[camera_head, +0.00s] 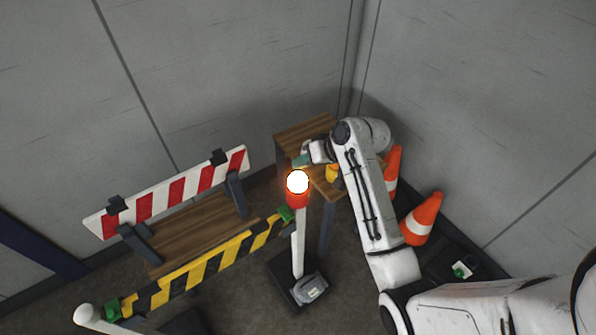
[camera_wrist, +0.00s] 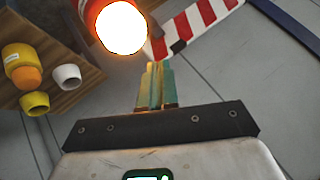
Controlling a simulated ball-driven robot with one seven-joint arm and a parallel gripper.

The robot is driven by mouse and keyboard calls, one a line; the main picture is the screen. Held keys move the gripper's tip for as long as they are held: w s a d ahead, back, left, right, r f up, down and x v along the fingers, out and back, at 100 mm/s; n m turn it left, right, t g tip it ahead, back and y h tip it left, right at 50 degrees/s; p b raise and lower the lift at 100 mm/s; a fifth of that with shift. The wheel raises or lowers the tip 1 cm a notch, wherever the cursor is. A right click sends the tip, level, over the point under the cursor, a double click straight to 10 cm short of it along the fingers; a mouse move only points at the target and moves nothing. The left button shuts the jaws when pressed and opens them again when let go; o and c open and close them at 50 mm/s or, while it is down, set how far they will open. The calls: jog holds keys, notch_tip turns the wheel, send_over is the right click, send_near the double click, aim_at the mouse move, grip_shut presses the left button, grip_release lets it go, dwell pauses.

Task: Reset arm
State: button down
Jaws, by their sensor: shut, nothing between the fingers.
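My arm reaches forward from the lower right of the head view, bent over a small wooden table (camera_head: 300,132). My gripper (camera_head: 301,160) is at the arm's end, just above and behind the glowing lamp (camera_head: 297,182) in that view. In the wrist view my gripper (camera_wrist: 156,82) has its two greenish fingers together, with nothing between them. The bright round lamp (camera_wrist: 121,27) with its red housing shows close to the left of the fingertips in the wrist view. I cannot tell the exact gap between them.
A red-white barrier board (camera_head: 170,192) and a yellow-black bar (camera_head: 200,265) stand at left. Orange cones (camera_head: 422,218) stand right of my arm. Yellow and white cups (camera_wrist: 67,77) are on the wooden table in the wrist view. Grey walls close the corner behind.

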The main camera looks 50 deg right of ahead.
dwell(0.5)
jog(key=g+b, duration=0.1)
send_over(297, 190)
jog(key=s+a, duration=0.2)
jog(key=a, duration=0.1)
notch_tip(297, 190, down, 4)
jog(key=s+a+f+n+g+b, duration=0.2)
jog(key=s+a+f+g, duration=0.1)
jog(key=s+a+f, duration=0.3)
jog(key=s+a+f+n+g+h+b, duration=0.1)
jog(key=s+a, duration=0.1)
jog(key=s, duration=0.6)
jog(key=s+a+f+n+g+h+b, duration=0.1)
jog(key=s+g+h, duration=0.1)
jog(key=s, duration=0.5)
jog(key=shift+s+a+f+b, duration=0.15)
jog(key=shift+s+a+b, duration=0.15)
jog(key=shift+s+a, duration=0.1)
